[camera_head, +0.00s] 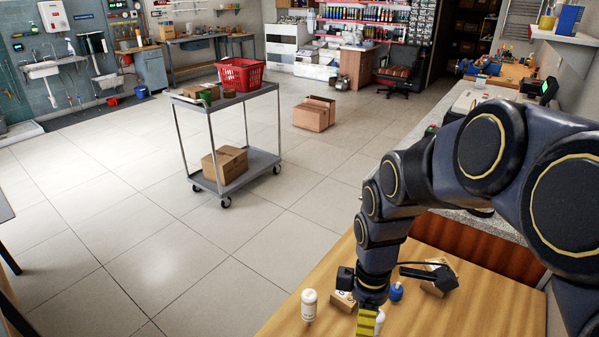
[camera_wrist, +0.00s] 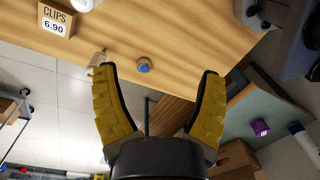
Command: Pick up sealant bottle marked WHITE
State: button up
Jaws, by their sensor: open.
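A white bottle (camera_head: 309,306) stands upright on the wooden table in the head view, left of my gripper (camera_head: 367,322). Its small label is too small to read. Another white bottle (camera_head: 380,322) shows partly behind my gripper, its label hidden. In the wrist view my gripper (camera_wrist: 156,71) is open, its two yellow fingers wide apart and nothing held between them. A pale bottle-like thing (camera_wrist: 97,59) shows by the left fingertip. A white rounded thing (camera_wrist: 85,4) is cut off at the top edge. I cannot tell which one is marked WHITE.
A box reading CLIPS 6.90 (camera_wrist: 56,21) and a blue-topped item (camera_wrist: 144,66) show in the wrist view. A grey cart (camera_head: 262,158) stands beyond.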

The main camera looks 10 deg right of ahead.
aim_at(378, 313)
jog(key=w+d+f+n, duration=0.2)
jog(key=w+f+n, duration=0.1)
jog(key=w+d+f+n, duration=0.3)
jog(key=f, duration=0.1)
jog(key=w+d+f+n, duration=0.2)
jog(key=w+f+n, duration=0.1)
jog(key=n, duration=0.1)
jog(key=shift+w+d+f+t, duration=0.15)
jog(key=shift+d+f+t, duration=0.25)
jog(key=shift+d+f, duration=0.1)
jog(key=shift+f, duration=1.15)
jog(key=shift+a+f, duration=0.15)
jog(key=shift+f, duration=1.2)
jog(key=shift+a+f, duration=0.15)
jog(key=shift+f, duration=1.2)
jog(key=c, duration=1.2)
